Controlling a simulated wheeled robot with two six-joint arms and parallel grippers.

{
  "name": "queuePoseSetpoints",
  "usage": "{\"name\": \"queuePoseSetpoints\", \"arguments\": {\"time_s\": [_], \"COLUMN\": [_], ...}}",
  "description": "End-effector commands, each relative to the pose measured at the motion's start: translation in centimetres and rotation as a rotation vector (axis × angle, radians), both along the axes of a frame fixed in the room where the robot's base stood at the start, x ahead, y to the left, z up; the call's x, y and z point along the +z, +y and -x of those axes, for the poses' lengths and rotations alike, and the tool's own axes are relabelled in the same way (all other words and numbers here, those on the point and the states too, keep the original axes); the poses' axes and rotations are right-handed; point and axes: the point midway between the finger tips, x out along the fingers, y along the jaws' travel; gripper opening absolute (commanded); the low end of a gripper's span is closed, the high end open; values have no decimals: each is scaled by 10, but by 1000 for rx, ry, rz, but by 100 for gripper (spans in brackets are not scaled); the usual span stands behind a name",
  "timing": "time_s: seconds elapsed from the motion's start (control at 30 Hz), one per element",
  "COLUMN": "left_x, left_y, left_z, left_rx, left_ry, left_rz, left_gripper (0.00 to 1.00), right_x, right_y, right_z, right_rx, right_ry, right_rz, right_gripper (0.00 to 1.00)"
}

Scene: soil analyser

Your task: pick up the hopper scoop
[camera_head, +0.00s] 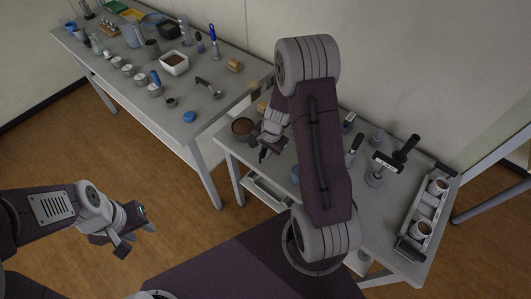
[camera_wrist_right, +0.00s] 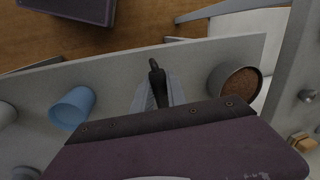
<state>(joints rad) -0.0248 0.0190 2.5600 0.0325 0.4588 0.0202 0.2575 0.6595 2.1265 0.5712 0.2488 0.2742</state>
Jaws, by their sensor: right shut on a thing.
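My right gripper (camera_head: 266,143) is over the near-left part of the front table in the head view. It is shut on a slim dark thing, which I take to be the hopper scoop (camera_wrist_right: 155,72). In the right wrist view the scoop's dark end sticks out between the fingertips (camera_wrist_right: 155,95). The rest of it is hidden by the gripper, and I cannot tell whether it touches the table. My left gripper (camera_head: 136,238) is open and empty, low over the floor at the left.
A pot of brown soil (camera_head: 243,127) stands left of my right gripper; it also shows in the wrist view (camera_wrist_right: 238,82). A blue cup (camera_wrist_right: 72,107) stands on the other side. A tray with cups (camera_head: 411,243) lies at the right. The back table (camera_head: 222,98) holds many items.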

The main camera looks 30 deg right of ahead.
Motion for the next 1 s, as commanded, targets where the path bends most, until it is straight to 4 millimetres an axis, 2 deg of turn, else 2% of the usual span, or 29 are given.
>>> {"name": "queuePoseSetpoints", "arguments": {"time_s": [0.03, 0.07, 0.13, 0.4, 0.53, 0.73, 1.0], "left_x": [11, 11, 8, 9, 9, 9, 9], "left_y": [0, 0, 0, 0, 0, 0, 0], "left_z": [0, 0, 0, 0, 0, 0, 0], "left_rx": [0, 0, 0, 0, 0, 0, 0], "left_ry": [0, 0, 0, 0, 0, 0, 0], "left_rz": [0, 0, 0, 0, 0, 0, 0], "left_gripper": [36, 36, 36, 36, 36, 36, 36], "right_x": [16, 20, 24, 62, 74, 81, 81], "right_y": [0, -2, -19, -83, -103, -114, -111], "right_z": [-1, 0, 3, 17, 22, 25, 27], "right_rx": [1, 0, -5, -6, -4, 0, -5], "right_ry": [-3, -3, -3, -4, -2, 1, 37], "right_rz": [1, 1, 1, 3, 2, 0, -66], "right_gripper": [0, 0, 0, 0, 0, 0, 0]}}
